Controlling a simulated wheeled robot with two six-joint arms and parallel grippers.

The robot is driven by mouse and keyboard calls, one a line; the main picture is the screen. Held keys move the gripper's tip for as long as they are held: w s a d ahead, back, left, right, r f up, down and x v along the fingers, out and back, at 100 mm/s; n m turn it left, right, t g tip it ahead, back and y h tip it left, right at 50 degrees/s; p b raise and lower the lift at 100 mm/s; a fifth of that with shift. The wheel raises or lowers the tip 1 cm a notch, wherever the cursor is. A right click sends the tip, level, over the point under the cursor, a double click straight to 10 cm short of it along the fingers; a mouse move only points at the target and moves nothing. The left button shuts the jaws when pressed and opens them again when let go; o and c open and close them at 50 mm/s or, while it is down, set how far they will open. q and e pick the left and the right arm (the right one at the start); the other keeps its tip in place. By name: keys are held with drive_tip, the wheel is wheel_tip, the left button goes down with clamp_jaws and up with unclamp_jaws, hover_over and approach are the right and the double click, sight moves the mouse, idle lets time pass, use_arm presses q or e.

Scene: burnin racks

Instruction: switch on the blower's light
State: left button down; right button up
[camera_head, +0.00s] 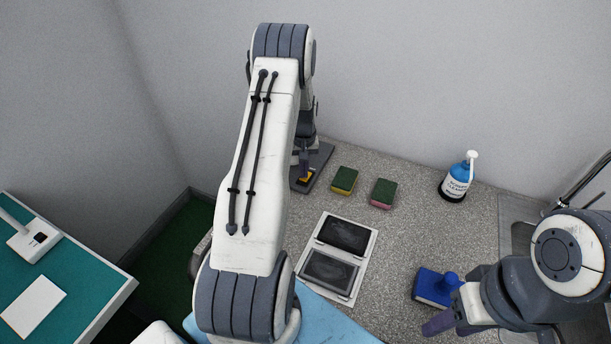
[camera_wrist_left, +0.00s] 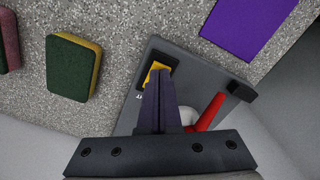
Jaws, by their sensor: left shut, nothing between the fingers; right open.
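A grey plate-like device (camera_head: 322,158), which may be the blower, lies at the back of the counter, partly hidden by my left arm. In the left wrist view its grey base (camera_wrist_left: 137,101) carries a yellow switch (camera_wrist_left: 152,74) in a dark frame and a red bar (camera_wrist_left: 208,113). My left gripper (camera_wrist_left: 159,76) is shut and empty, its fingertips over the yellow switch; I cannot tell whether they touch it. It also shows in the head view (camera_head: 304,172). No lit lamp is visible. My right gripper (camera_head: 438,324) is open, beside a blue block with a knob (camera_head: 432,286).
Two green-topped sponges (camera_head: 345,180) lie right of the device. A framed pair of dark panels (camera_head: 336,262) lies nearer. A blue-and-white bottle (camera_head: 456,182) stands at the back right, by a sink (camera_head: 522,240). A purple sheet (camera_wrist_left: 245,25) lies beyond the device.

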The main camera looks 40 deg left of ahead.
use_arm(q)
drive_tip(key=shift+f, duration=0.45)
drive_tip(key=shift+r, duration=0.15)
drive_tip(key=shift+r+p, duration=2.15)
drive_tip(key=shift+r, duration=1.3)
drive_tip(key=shift+d, duration=0.15)
drive_tip(key=s+d+r+m+b, duration=0.2)
drive_tip(key=d+r+m, duration=0.3)
drive_tip(key=d, duration=0.9)
drive_tip(key=s+d+r+m+b, duration=0.25)
drive_tip(key=d+r, duration=0.35)
drive_tip(key=d, duration=0.7)
drive_tip(key=s+d+m, duration=0.2)
drive_tip(key=s+d, duration=0.1)
drive_tip(key=s, duration=0.4)
drive_tip(key=s+d+r+m+b, duration=0.1)
drive_tip(key=s+d+m, duration=0.2)
drive_tip(key=s, duration=0.5)
drive_tip(key=s+d+r+m+h+b, duration=0.1)
drive_tip(key=s+d+m, duration=0.2)
drive_tip(key=s, duration=0.5)
drive_tip(key=shift+s+d, duration=0.2)
drive_tip(key=shift+d, duration=0.6)
